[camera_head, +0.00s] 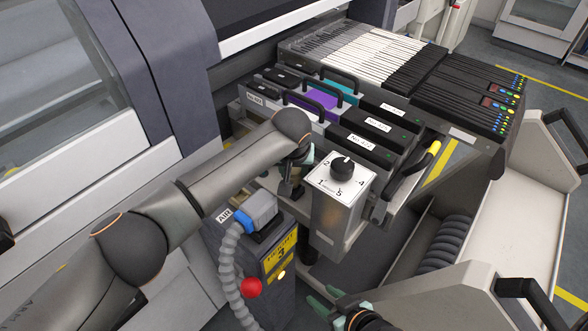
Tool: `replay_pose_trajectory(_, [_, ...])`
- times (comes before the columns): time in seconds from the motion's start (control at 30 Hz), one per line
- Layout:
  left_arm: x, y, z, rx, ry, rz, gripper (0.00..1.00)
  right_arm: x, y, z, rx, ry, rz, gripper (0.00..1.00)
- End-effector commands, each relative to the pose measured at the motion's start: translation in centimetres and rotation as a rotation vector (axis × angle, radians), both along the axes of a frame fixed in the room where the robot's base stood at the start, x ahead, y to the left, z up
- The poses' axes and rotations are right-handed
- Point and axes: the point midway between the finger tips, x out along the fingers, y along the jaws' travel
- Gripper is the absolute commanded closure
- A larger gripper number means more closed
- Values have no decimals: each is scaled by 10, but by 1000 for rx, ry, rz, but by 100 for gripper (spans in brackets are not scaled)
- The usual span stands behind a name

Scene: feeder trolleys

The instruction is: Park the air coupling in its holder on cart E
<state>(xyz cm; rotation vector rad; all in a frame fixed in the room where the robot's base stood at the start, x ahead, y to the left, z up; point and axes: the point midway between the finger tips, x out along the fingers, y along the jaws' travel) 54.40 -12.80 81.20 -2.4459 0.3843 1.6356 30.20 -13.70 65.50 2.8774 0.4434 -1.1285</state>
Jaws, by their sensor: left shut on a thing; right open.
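The air coupling (262,208) is a grey block with a blue collar and a ribbed grey hose. It sits on top of a dark grey post (238,258) labelled AIR. My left gripper (303,162) is just right of and above the coupling, shut on a small dark upright part (291,187). The arm's end partly hides that part, and I cannot tell what it belongs to. My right gripper (328,299) is open and empty at the bottom, right of the post, with green fingertips apart. I cannot make out a holder or a letter marking cart E.
A pale box with a numbered black dial (341,172) stands right of my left gripper. The post carries a red button (251,287) and a yellow plate (279,260). Behind are feeders with black handles (318,94). A pale trolley (520,190) with a coiled dark hose (448,250) stands right.

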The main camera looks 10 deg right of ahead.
Motion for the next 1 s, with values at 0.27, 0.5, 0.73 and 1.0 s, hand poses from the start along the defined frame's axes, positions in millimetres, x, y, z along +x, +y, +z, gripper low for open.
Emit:
replay_pose_trajectory(0.27, [0, -1, 2, -1, -1, -1, 100, 0, 0, 1, 0, 0, 0, 50])
replay_pose_trajectory(0.5, [0, -1, 6, -2, 0, -2, 100, 0, 0, 7, -1, 0, 1, 50])
replay_pose_trajectory(0.73, [0, -1, 14, -3, 0, -2, 100, 0, 0, 18, -1, 0, 1, 50])
replay_pose_trajectory(1.0, [0, -1, 14, -2, -1, -2, 100, 0, 0, 18, -1, 0, 1, 50])
